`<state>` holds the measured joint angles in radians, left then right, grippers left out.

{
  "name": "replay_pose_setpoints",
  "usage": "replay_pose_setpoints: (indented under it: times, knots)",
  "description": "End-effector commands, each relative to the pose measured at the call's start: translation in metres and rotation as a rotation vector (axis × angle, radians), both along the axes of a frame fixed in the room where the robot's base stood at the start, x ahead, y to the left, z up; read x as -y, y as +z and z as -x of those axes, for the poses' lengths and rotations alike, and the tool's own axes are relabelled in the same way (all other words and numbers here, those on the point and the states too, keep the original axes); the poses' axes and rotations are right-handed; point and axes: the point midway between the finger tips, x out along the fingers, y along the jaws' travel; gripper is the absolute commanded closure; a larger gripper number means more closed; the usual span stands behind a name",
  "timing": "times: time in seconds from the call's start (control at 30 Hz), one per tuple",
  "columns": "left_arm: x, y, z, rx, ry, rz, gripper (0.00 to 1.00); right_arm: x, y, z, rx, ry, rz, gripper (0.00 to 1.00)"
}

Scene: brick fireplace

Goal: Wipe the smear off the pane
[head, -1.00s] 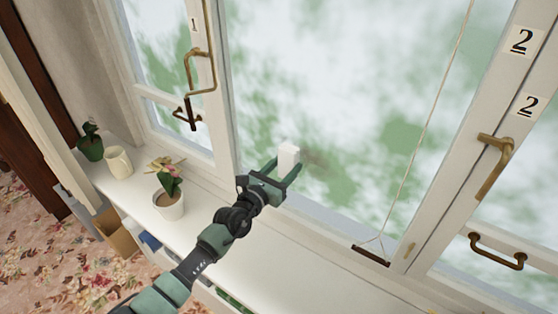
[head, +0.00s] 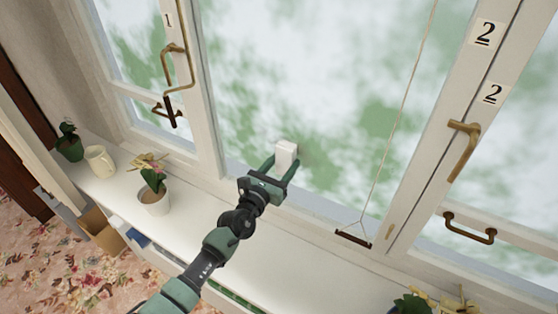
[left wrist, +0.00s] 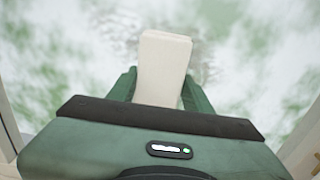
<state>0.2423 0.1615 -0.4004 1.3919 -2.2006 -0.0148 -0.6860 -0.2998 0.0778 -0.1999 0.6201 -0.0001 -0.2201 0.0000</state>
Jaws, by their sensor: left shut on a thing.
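My left gripper (head: 278,172) is shut on a white block (head: 285,153), which stands up between its fingers in front of the middle pane (head: 330,70). A faint grey-brown smear (head: 304,151) shows on the pane just right of the block. In the left wrist view the block (left wrist: 162,65) covers part of the smear (left wrist: 207,62), which shows as mottled grey on both sides. I cannot tell whether the block touches the glass. My right gripper is not in view.
A white sill (head: 200,215) runs below the window, with a potted plant (head: 153,197), a cream mug (head: 100,160) and a dark green pot (head: 70,147) at left. A cord (head: 402,110) hangs right of the gripper. Brass handles (head: 463,148) stick out from the frames.

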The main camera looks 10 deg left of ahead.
Motion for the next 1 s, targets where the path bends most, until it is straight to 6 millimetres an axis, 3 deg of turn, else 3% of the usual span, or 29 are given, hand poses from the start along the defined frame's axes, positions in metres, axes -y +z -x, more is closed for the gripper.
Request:
replay_pose_setpoints:
  times: [0.27, 1.0]
  knots:
    - [0.024, 0.003, 0.010, 0.000, -0.003, 0.003, 0.82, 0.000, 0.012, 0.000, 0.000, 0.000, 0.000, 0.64]
    - [0.062, 0.001, 0.024, 0.000, -0.002, 0.002, 0.82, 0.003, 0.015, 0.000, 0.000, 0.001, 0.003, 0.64]
